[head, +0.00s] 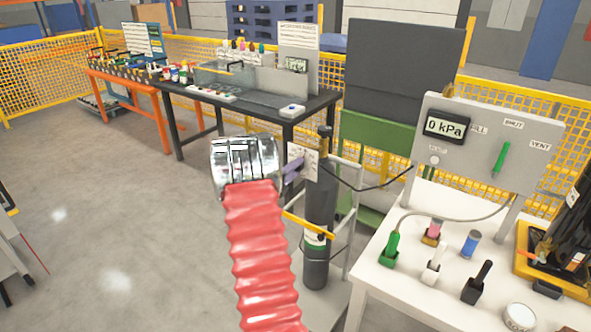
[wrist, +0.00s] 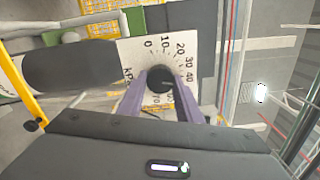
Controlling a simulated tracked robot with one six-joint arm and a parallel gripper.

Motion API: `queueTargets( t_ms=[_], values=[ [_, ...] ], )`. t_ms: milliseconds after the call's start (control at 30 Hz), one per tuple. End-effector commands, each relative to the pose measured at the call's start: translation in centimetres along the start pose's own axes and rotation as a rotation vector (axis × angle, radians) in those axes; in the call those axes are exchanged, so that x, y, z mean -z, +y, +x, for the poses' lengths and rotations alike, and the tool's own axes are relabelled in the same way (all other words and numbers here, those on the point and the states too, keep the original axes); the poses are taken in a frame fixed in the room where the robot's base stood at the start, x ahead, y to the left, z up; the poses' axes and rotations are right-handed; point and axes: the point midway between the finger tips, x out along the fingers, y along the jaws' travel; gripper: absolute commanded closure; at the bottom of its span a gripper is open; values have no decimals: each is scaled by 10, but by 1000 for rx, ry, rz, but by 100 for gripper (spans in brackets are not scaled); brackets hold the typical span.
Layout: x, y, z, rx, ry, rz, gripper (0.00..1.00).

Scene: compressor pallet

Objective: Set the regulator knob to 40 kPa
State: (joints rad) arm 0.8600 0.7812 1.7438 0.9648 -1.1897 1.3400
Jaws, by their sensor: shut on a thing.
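The regulator knob (wrist: 160,79) is a round black knob at the middle of a white dial plate (wrist: 128,56) in the wrist view. The plate carries marks from 0 through 10, 20, 30 and 40 up to 70, with "kPa" at its left. A small pale mark on the knob's right side is too small to read surely. My gripper (wrist: 160,84) has its purple fingers shut on the knob from both sides. In the head view my gripper (head: 292,170) is at the dial plate (head: 304,161) beside the dark gas cylinder (head: 319,205). The knob is hidden there.
A grey panel (head: 480,140) at the right has a display (head: 446,127) reading 0 kPa and a green handle (head: 501,157). A white table (head: 400,300) before it holds small coloured parts. A dark workbench (head: 262,100) stands behind; open floor lies left.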

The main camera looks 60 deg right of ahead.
Motion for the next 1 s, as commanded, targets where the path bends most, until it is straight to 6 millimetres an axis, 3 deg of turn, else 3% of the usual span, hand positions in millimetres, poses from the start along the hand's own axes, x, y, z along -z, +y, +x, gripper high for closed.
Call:
queueTargets(
  t_ms=[167,200,433,767,1000],
  values=[
    [6,6,-1,-11,10,-7,91],
    [6,7,-1,-11,10,-8,67],
    [4,4,0,-8,6,-6,51],
    [2,2,-2,-4,2,-3,50],
    [0,2,-24,-5,0,-3,50]
  ],
)
